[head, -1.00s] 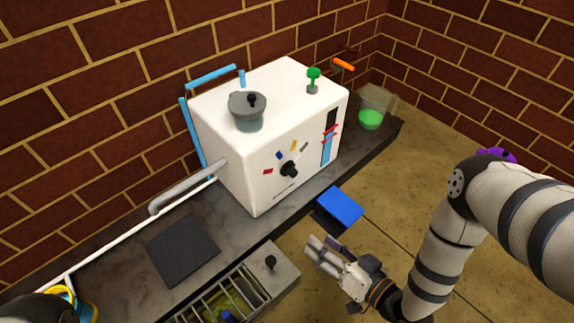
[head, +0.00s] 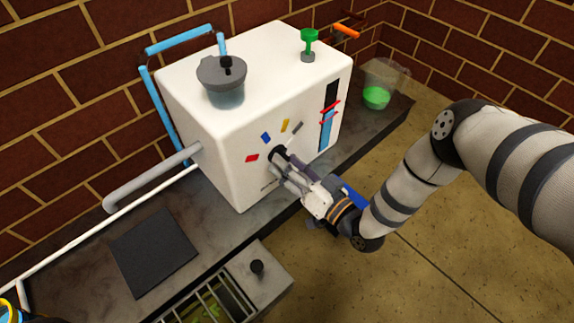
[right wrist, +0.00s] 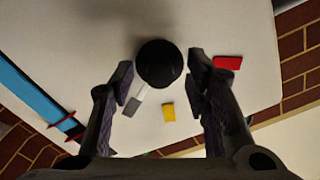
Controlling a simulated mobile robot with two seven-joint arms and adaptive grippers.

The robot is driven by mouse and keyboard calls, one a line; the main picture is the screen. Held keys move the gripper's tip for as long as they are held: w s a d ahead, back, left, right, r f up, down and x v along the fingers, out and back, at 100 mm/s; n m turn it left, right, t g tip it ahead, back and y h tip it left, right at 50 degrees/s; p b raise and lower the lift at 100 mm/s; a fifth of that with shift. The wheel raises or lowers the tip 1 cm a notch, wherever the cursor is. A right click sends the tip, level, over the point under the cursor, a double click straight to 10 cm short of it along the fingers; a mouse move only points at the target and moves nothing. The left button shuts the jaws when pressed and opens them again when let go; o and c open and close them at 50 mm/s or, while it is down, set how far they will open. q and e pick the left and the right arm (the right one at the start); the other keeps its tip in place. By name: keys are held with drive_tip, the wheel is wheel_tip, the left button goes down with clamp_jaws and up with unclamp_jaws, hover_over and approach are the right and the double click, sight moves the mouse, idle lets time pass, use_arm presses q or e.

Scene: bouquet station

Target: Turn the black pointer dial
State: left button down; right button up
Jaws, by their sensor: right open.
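The black pointer dial (head: 278,153) is on the front face of the white box-shaped machine (head: 222,178), with red, blue, yellow and grey marks around it. My right gripper (head: 285,165) is at the dial and partly covers it in the head view. In the right wrist view the dial (right wrist: 159,63) shows as a dark round knob between the tips of the open right gripper (right wrist: 163,80), with a gap on each side. My left gripper is not in view.
A lidded grey pot (head: 222,80) and a green knob (head: 309,42) are on top of the machine. A clear beaker of green liquid (head: 378,95) stands right of it. A dark mat (head: 153,252) lies on the counter, and a slatted drawer with a black knob (head: 257,267) is in front.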

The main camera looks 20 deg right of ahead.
drive_tip(key=shift+w+a, duration=0.1)
drive_tip(key=shift+w, duration=0.25)
drive_tip(key=shift+c, duration=0.6)
clamp_jaws()
